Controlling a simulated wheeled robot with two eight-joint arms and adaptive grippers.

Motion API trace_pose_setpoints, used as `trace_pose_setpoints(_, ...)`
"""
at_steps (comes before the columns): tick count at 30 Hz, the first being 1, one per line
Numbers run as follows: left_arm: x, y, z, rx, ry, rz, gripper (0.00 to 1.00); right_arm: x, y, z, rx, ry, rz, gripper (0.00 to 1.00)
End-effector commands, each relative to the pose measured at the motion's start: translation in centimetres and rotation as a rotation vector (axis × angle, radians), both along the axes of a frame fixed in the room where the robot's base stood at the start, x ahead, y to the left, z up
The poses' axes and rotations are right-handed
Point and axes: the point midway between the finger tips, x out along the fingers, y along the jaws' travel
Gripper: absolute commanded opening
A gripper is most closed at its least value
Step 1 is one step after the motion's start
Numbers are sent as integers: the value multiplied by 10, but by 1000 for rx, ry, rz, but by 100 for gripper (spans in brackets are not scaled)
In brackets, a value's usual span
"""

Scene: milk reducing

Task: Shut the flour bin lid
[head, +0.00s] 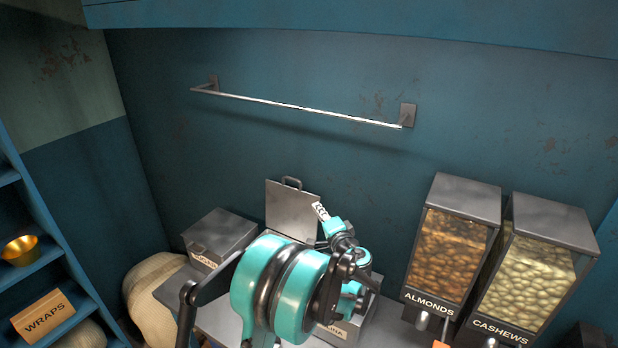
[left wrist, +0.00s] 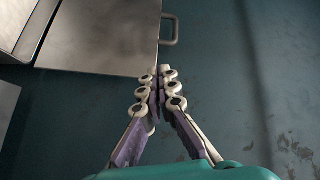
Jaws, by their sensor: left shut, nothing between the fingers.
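A grey metal lid (head: 291,211) with a bar handle on its top edge stands raised against the back wall. It belongs to a grey bin (head: 350,327) that is mostly hidden behind my left arm, and its label is only partly visible. My left gripper (head: 320,211) is shut and empty, at the right edge of the raised lid. The left wrist view shows the lid (left wrist: 98,38) and its handle (left wrist: 172,30), with the closed fingertips (left wrist: 159,73) near the lid's edge. I cannot tell whether they touch it. My right gripper is not in view.
A second grey bin (head: 220,233) with its lid down stands to the left. Almond (head: 449,250) and cashew (head: 530,275) dispensers stand to the right. A rail (head: 300,107) crosses the wall above. A pale sack (head: 152,295) and blue shelves (head: 62,262) are at left.

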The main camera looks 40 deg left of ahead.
Motion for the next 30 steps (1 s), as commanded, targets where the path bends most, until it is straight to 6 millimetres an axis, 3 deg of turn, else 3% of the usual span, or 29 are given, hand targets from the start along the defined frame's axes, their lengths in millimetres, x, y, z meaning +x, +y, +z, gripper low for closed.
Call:
trace_pose_setpoints(3,16,10,2,117,6,5,0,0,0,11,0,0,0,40)
trace_pose_setpoints(8,24,15,1,195,10,6,0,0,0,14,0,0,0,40)
trace_pose_setpoints(13,34,29,2,208,12,7,0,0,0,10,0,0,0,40)
trace_pose_setpoints(24,69,83,8,204,12,7,0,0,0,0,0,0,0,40)
trace_pose_setpoints(30,78,96,11,204,12,7,0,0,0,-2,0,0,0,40)
